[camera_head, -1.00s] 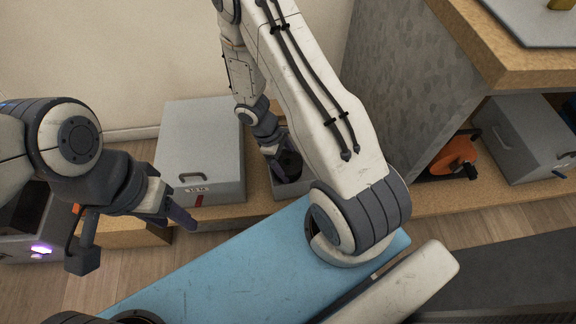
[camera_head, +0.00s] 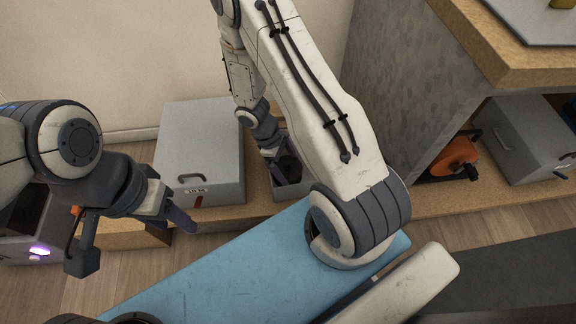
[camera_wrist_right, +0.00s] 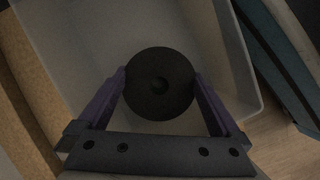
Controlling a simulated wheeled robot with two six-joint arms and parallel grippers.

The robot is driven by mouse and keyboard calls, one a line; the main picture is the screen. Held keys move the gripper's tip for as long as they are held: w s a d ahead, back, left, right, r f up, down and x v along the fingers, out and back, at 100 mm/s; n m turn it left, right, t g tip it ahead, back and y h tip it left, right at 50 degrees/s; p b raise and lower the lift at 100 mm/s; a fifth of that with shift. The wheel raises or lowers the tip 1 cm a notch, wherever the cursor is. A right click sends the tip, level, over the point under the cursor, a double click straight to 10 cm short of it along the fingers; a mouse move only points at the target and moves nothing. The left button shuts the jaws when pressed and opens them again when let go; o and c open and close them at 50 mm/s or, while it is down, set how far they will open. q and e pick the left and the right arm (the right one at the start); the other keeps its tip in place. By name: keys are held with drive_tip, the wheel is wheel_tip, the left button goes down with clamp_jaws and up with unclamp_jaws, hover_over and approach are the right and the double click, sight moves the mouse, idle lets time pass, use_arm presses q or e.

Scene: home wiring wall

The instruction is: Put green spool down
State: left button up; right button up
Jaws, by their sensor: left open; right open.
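In the head view the bin (camera_head: 291,188) stands on the low wooden shelf, partly behind my right arm. My left gripper (camera_head: 188,222) is open and empty, left of the bin, near the blue surface.
A closed grey box (camera_head: 203,140) with a handle stands left of the bin. An orange reel (camera_head: 456,158) and another grey case (camera_head: 520,140) sit in the shelf at the right. A grey side panel (camera_head: 410,90) rises right of my right arm.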

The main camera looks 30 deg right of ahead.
drive_tip(key=w+a+r+p, duration=0.1)
drive_tip(key=a+r+p, duration=0.2)
drive_tip(key=r, duration=0.4)
drive_tip(key=w+a+r+t+p, duration=0.1)
drive_tip(key=a+r+p, duration=0.15)
drive_tip(key=r, duration=0.45)
drive_tip(key=w+a+r+p, duration=0.1)
drive_tip(key=a+r+p, duration=0.15)
drive_tip(key=r, duration=0.35)
drive_tip(key=s+a+r+t+y, duration=0.1)
drive_tip(key=s+a+r+y, duration=0.1)
drive_tip(key=s+a+r, duration=0.3)
drive_tip(key=s+a+r+t+y, duration=0.1)
drive_tip(key=s+a+r, duration=0.5)
drive_tip(key=s+r, duration=0.4)
drive_tip(key=shift+s+a+r+m+y, duration=0.3)
drive_tip(key=shift+s+r+y, duration=0.1)
drive_tip(key=shift+r, duration=0.1)
drive_tip(key=shift+r, duration=0.1)
